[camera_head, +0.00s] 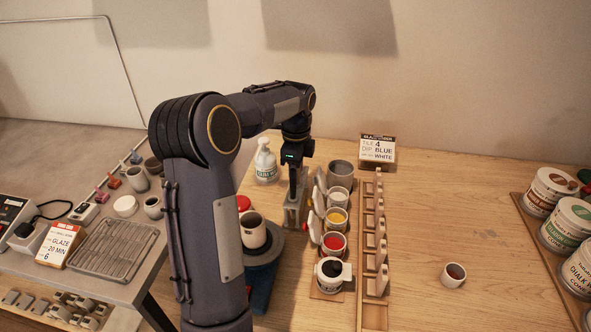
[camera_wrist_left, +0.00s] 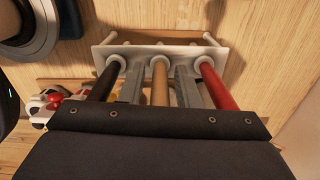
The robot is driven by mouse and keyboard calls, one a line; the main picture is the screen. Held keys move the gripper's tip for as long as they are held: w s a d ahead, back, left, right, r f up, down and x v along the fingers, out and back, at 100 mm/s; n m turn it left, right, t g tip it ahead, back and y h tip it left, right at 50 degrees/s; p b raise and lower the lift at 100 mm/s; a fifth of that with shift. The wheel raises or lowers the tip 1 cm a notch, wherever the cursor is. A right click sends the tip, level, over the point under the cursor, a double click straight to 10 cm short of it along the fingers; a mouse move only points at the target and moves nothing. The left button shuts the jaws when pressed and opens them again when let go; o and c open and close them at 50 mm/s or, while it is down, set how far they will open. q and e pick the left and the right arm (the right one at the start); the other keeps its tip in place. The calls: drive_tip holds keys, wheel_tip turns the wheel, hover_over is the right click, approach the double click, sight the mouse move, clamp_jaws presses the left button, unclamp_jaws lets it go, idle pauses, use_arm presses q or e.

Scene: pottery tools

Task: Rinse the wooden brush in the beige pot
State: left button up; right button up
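In the left wrist view the wooden brush (camera_wrist_left: 160,85) has a tan handle and stands upright in a pale rack (camera_wrist_left: 135,57), between a black and a red handle. The two grey fingers (camera_wrist_left: 159,88) are on either side of the wooden handle, with gaps showing, so the gripper looks open. A grey-beige pot (camera_head: 342,175) stands at the back of the pot row. Another beige pot (camera_head: 253,236) stands on a wheel. I cannot tell which is the task's pot. My right gripper is not in view.
Paint pots with white, yellow (camera_head: 336,220), red (camera_head: 333,244) and black (camera_head: 331,270) stand in a row beside a wooden rack of tiles (camera_head: 376,250). A pump bottle (camera_head: 265,162) stands behind. A small cup (camera_head: 454,275) stands on clear table at right.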

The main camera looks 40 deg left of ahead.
use_arm(q)
drive_tip(key=shift+o, duration=0.8)
drive_tip(key=shift+r, duration=0.1)
wheel_tip(320, 180, up, 8)
drive_tip(key=shift+f, duration=0.15)
